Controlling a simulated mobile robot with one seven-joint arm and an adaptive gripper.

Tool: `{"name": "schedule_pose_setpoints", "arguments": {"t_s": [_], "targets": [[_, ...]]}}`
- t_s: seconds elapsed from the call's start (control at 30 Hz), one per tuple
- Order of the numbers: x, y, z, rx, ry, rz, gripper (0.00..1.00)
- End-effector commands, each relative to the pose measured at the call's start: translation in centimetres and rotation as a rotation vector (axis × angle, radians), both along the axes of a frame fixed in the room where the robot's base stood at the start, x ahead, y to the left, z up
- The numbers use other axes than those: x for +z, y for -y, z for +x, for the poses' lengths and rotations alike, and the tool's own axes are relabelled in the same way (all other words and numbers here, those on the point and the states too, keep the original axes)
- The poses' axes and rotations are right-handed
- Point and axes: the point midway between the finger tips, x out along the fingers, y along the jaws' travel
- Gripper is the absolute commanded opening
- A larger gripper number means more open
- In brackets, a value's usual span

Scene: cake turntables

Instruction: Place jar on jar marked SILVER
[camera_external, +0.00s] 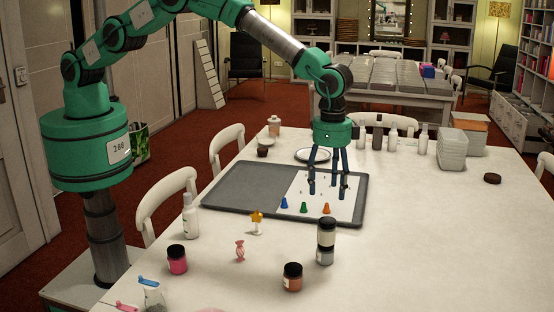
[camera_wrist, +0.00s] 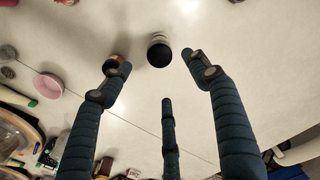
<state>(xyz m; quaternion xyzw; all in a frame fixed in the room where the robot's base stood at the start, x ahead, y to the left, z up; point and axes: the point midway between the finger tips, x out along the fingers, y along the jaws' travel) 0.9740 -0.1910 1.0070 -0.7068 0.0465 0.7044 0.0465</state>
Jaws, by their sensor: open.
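Two jars stand stacked upright on the white table in the external view. The upper jar (camera_external: 326,234) has a black lid and a pale body, and rests on a grey, silvery jar (camera_external: 324,257). The labels are too small to read. My gripper (camera_external: 327,194) is open and empty, with its fingers pointing down over the white sheet on the tray, behind the stack and apart from it. In the wrist view, the upper jar's black lid (camera_wrist: 159,54) shows beyond and between the fingertips; the lower jar is mostly hidden under it there.
A copper jar (camera_external: 292,278) and a pink jar (camera_external: 177,260) stand near the stack. The grey tray (camera_external: 243,184) holds small blue, green and orange pieces. A white bottle (camera_external: 190,216) stands left. The table's right side is mostly clear.

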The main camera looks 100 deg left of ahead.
Motion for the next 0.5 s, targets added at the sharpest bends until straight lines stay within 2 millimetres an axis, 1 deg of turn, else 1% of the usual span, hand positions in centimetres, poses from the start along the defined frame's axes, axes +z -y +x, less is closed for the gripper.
{"name": "schedule_pose_setpoints", "arguments": {"t_s": [0.03, 0.07, 0.17, 0.33, 0.5], "targets": [[1.0, -0.2, 0.0, 0.001, 0.006, -0.001, 0.61], [1.4, -0.3, -0.1, 0.002, 0.008, -0.002, 0.61], [3.7, -0.7, -0.5, 0.004, 0.019, -0.003, 0.61], [8.8, -2.0, -1.8, 0.011, 0.042, -0.008, 0.61], [14.2, -3.4, -3.9, 0.018, 0.069, -0.012, 0.61]]}}
